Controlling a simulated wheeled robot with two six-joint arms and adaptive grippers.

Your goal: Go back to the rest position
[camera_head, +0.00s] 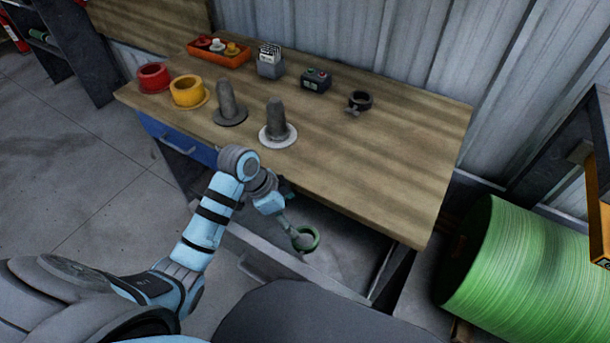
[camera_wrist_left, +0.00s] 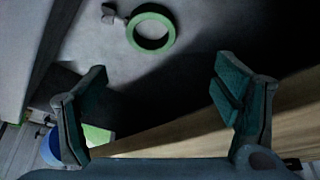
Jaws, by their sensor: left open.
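My left gripper (camera_head: 284,204) hangs by the table's front edge, above the open drawer (camera_head: 345,252). In the left wrist view my left gripper (camera_wrist_left: 160,78) shows two teal-padded fingers spread wide with nothing between them. A green ring (camera_head: 306,238) lies inside the drawer, apart from the fingers; it also shows in the left wrist view (camera_wrist_left: 132,32), beside a small grey piece (camera_wrist_left: 112,14). My left arm partly hides the drawer's left part. My right gripper is not in view.
The wooden workbench (camera_head: 390,165) holds a red ring (camera_head: 153,78), a yellow ring (camera_head: 188,91), two grey posts, an orange tray (camera_head: 219,52), a button box (camera_head: 316,80) and a dark clamp (camera_head: 358,102). A large green roll (camera_head: 525,270) stands right. The bench's right part is clear.

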